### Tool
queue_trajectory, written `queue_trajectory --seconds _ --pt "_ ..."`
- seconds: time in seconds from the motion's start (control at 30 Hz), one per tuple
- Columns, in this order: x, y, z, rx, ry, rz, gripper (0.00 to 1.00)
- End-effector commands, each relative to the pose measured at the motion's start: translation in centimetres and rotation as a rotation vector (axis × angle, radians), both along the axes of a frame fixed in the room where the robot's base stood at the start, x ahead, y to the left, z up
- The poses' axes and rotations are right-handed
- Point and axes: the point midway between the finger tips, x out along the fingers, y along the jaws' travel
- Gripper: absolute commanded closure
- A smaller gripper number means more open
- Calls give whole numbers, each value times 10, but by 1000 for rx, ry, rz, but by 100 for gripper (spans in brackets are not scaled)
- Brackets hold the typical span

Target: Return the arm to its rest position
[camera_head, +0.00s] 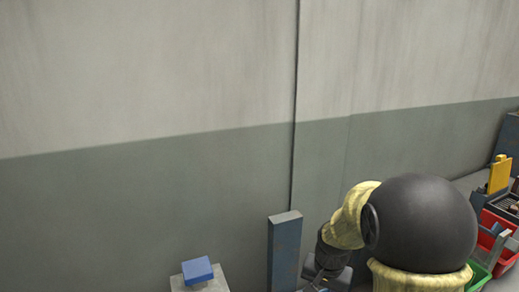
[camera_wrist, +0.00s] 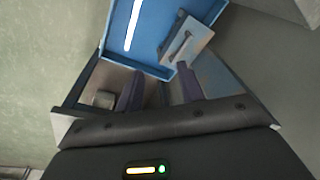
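My gripper (camera_wrist: 160,70) shows in the wrist view as two dark purple fingers standing apart, with nothing seen held between them. Beyond the fingertips are a blue panel (camera_wrist: 165,25) with a bright white strip and a light grey plate (camera_wrist: 190,42) with a slot or handle. I cannot tell how far off they are. In the head view my arm, a dark round joint with pale yellow sleeves, is bent at the lower right. Its lower links run down to the frame's bottom edge, and the fingers cannot be made out there.
A two-tone wall (camera_head: 150,150) fills the background. A blue-grey post (camera_head: 285,250) stands just left of my arm. A blue block (camera_head: 197,271) sits on a grey stand at the bottom. Red (camera_head: 497,250) and green (camera_head: 477,275) bins and a yellow item (camera_head: 499,174) crowd the right edge.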

Motion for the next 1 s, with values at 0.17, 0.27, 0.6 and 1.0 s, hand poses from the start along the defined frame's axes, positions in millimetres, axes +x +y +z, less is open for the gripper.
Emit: queue_trajectory --seconds 0.17,0.27,0.6,1.0 --pt "-70 3 34 -43 -50 231 62" --pt "-102 4 41 -72 -72 345 62" --pt "-129 5 42 -99 -88 450 62" --pt "-128 5 42 -98 -87 447 62"
